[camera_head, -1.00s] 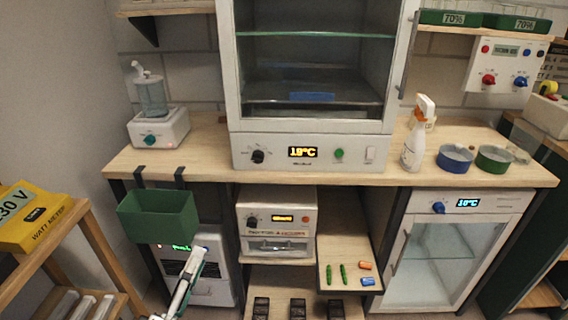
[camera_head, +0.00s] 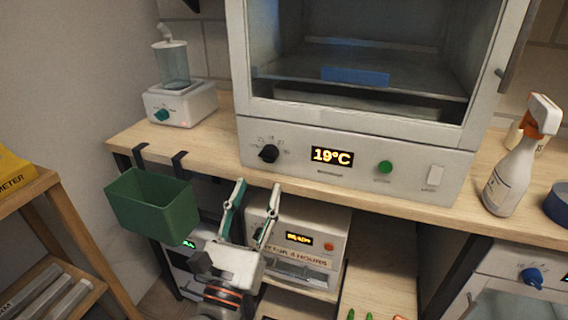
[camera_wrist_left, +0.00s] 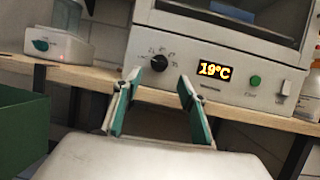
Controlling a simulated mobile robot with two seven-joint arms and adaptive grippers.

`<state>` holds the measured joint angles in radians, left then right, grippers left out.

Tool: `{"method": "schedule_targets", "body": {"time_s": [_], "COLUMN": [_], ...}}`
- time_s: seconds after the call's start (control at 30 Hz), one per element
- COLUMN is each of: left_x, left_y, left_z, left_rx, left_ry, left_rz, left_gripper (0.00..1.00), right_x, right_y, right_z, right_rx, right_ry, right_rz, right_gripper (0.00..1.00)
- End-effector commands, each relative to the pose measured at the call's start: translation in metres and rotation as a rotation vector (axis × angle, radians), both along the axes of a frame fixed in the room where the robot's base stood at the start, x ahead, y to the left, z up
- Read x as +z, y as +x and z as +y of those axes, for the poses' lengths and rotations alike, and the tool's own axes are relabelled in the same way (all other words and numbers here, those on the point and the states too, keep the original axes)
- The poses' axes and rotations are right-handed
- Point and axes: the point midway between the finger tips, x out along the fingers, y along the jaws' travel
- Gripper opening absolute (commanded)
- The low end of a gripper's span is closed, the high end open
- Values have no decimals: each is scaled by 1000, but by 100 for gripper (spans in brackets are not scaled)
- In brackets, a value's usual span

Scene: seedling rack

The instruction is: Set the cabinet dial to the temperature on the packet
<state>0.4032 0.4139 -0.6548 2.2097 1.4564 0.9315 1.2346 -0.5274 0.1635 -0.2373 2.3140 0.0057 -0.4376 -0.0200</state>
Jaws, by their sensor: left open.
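The cabinet (camera_head: 355,165) stands on the wooden bench, and its display (camera_head: 332,156) reads 19°C in yellow. Its black dial (camera_head: 268,153) is left of the display, with small marks around it. The dial also shows in the left wrist view (camera_wrist_left: 159,62). My left gripper (camera_head: 257,191) is open and empty, below and in front of the dial, its fingers pointing up and apart from the cabinet. In the left wrist view the dial appears beyond and between the fingertips (camera_wrist_left: 158,80). No seed packet can be made out. My right gripper is not in view.
A green bin (camera_head: 150,205) hangs from the bench edge (camera_head: 215,165) at left. A humidifier-like device (camera_head: 180,104) stands left of the cabinet. A spray bottle (camera_head: 510,180) stands to the right. A white appliance (camera_head: 300,240) sits below the bench behind my gripper.

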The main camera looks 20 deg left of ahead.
Motion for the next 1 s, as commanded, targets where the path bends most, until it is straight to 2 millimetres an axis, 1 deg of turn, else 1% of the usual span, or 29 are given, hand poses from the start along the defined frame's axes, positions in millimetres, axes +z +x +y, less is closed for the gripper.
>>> {"method": "schedule_targets", "body": {"time_s": [0.03, 0.23, 0.4, 0.5, 0.63, 0.87, 0.9, 0.97, 1.0], "left_x": [5, 19, 26, 29, 30, 30, 30, 30, 30], "left_y": [5, 32, 54, 62, 68, 68, 68, 68, 68], "left_z": [0, 1, 2, 2, 3, 3, 3, 3, 3], "left_rx": [1, 1, 2, 2, 2, 2, 2, 2, 2], "left_ry": [-1, 3, 4, 5, 5, 5, 5, 5, 5], "left_rz": [-5, -10, -7, -6, -4, -3, -3, -4, -4], "left_gripper": [42, 42, 42, 42, 42, 42, 36, 21, 10], "right_x": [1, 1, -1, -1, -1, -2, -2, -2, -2], "right_y": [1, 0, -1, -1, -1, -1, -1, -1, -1], "right_z": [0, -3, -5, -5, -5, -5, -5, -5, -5], "right_rx": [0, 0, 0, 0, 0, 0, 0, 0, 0], "right_ry": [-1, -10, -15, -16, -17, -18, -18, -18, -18], "right_rz": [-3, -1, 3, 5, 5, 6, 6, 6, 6], "right_gripper": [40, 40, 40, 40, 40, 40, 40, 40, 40]}}
